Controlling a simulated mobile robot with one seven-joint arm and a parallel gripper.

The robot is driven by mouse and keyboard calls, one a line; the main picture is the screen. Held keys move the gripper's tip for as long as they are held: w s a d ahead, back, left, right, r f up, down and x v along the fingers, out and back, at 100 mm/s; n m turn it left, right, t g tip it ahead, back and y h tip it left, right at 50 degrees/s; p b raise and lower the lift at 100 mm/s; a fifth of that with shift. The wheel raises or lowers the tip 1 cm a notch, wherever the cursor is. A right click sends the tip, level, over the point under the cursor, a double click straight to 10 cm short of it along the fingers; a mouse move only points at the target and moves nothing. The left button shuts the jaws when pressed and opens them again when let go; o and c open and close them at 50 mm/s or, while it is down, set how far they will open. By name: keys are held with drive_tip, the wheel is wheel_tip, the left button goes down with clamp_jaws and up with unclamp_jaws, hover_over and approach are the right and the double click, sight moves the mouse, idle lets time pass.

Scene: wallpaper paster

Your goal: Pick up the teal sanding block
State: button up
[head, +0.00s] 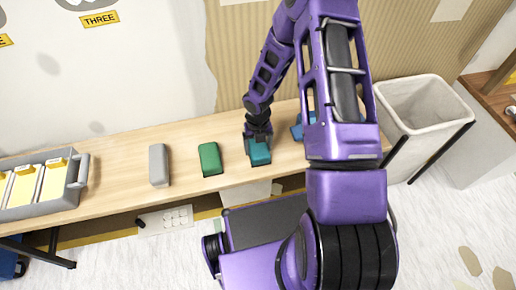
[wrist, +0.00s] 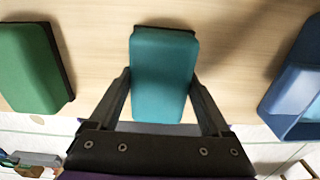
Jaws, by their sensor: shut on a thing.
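The teal sanding block (head: 258,152) lies on the wooden table, near its front edge, between a green block and a blue object. My gripper (head: 258,135) reaches down over it from above and hides part of its far end. In the wrist view the teal block (wrist: 163,72) sits between the two fingers of my gripper (wrist: 162,85), one along each long side. The jaws are shut on it. I cannot tell whether the block is clear of the table.
A green block (head: 210,159) and a grey block (head: 159,165) lie to the left. A blue object (head: 298,131) is close on the right, partly behind my arm. A grey tray (head: 74,186) stands at the far left, a bin (head: 425,105) beyond the table's right end.

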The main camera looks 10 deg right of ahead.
sight(258, 145)
drive_tip(key=shift+r, duration=0.1)
wheel_tip(258, 145, up, 10)
drive_tip(key=p, duration=0.3)
